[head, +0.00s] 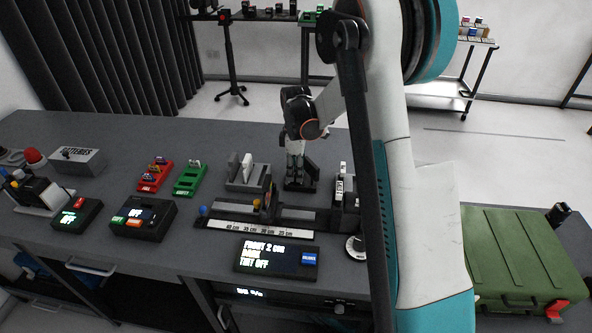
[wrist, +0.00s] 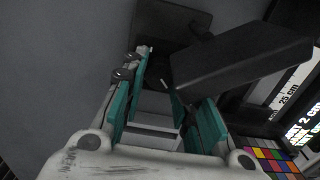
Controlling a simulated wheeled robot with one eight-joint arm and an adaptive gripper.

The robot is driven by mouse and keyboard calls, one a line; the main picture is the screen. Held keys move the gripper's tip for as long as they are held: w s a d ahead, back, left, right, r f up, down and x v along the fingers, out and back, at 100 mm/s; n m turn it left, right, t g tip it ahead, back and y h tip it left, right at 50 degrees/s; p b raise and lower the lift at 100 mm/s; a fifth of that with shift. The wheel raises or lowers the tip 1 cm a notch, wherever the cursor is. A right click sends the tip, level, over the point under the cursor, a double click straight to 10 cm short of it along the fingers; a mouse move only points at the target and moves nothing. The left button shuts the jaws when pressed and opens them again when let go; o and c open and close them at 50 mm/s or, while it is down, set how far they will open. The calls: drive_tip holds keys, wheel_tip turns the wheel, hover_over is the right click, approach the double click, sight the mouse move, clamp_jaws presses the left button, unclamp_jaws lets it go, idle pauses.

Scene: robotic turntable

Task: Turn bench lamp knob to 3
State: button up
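My gripper (head: 296,178) points down at the middle of the bench, beside a small dark upright block (head: 309,172) on a dark base. In the wrist view my gripper (wrist: 162,72) shows teal fingers apart, with a gap between them. A dark slab (wrist: 242,66) stands close to the right finger and partly hides it; I cannot tell if they touch. The dark base (wrist: 172,22) lies beyond the fingertips. No clearly labelled bench lamp knob is visible. A round pale dial (head: 354,248) sits partly behind my arm; its marks are too small to read.
A display box (head: 277,257) reading "FRONT 2 CM" and a ruler rail (head: 245,231) are in front of my gripper. Left are red (head: 156,174) and green (head: 190,179) trays and display boxes (head: 143,219). A green case (head: 522,255) lies right of my arm.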

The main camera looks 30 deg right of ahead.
drive_tip(key=c, duration=0.3)
drive_tip(key=shift+m, duration=3.1)
drive_tip(key=o, duration=1.1)
drive_tip(key=shift+c, duration=0.2)
